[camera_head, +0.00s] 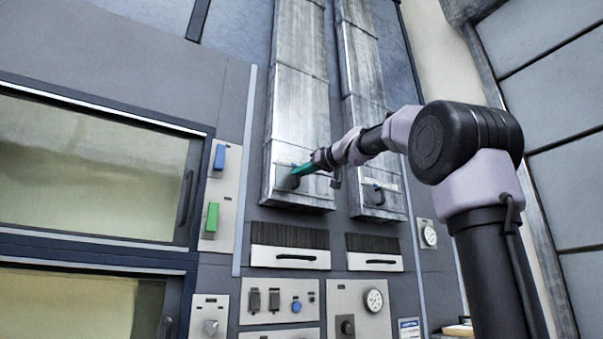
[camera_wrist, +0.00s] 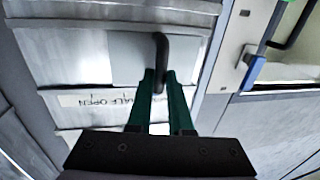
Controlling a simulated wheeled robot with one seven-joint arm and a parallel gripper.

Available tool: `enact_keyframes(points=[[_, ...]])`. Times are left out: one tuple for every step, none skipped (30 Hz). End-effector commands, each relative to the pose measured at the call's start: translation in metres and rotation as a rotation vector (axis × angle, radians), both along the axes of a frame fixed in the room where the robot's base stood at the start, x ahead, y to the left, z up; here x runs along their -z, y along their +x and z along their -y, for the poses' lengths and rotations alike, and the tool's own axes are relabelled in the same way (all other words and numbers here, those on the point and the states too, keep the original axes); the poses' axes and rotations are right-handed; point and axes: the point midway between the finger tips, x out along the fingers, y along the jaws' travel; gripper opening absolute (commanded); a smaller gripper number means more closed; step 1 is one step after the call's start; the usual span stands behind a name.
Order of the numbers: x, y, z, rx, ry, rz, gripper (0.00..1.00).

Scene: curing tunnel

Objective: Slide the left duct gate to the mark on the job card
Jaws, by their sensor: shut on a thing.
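The left duct (camera_head: 298,95) is a tall grey metal channel on the wall. Its gate is a pale plate (camera_wrist: 88,57) with a dark upright handle (camera_wrist: 161,48). My gripper (camera_head: 296,174) reaches the lower part of the left duct. Its green fingers (camera_wrist: 158,85) are shut on the handle, and they hide its lower end. A label strip reading "HALF OPEN" (camera_wrist: 97,100) lies below the plate in the wrist view, partly behind the fingers. A small card with a blue header (camera_head: 409,328) is at the bottom right; its writing is too small to read.
The right duct (camera_head: 362,75) stands alongside, with its own dark handle (camera_head: 376,194), close under my arm. Two vents (camera_head: 290,258) with handles sit below the ducts. A blue switch (camera_head: 219,157) and a green switch (camera_head: 212,217) are to the left, beside glazed doors (camera_head: 90,165).

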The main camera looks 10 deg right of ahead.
Motion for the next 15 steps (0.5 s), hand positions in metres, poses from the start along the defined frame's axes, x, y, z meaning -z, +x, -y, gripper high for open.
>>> enact_keyframes(points=[[0.0,0.0,0.0,0.0,0.0,-0.001,0.0],[0.0,0.0,0.0,0.0,0.0,-0.001,0.0],[0.001,0.0,0.001,0.0,0.0,-0.001,0.0],[0.001,0.001,0.002,0.001,0.0,-0.001,0.0],[0.001,0.002,0.004,0.001,0.0,-0.002,0.0],[0.001,0.004,0.009,0.003,0.0,-0.002,0.0],[0.001,0.005,0.015,0.004,0.001,-0.003,0.0],[0.001,0.007,0.021,0.004,0.001,-0.003,0.0],[0.001,0.011,0.031,0.007,0.002,-0.003,0.0],[0.001,0.014,0.039,0.007,0.0,-0.004,0.0],[0.001,0.016,0.047,0.008,0.002,-0.003,0.0],[0.001,0.019,0.056,0.007,0.001,-0.003,0.0],[0.001,0.022,0.063,0.007,0.0,-0.004,0.0],[0.001,0.024,0.07,0.007,0.0,-0.002,0.0],[0.001,0.026,0.078,0.008,0.0,-0.001,0.0]])
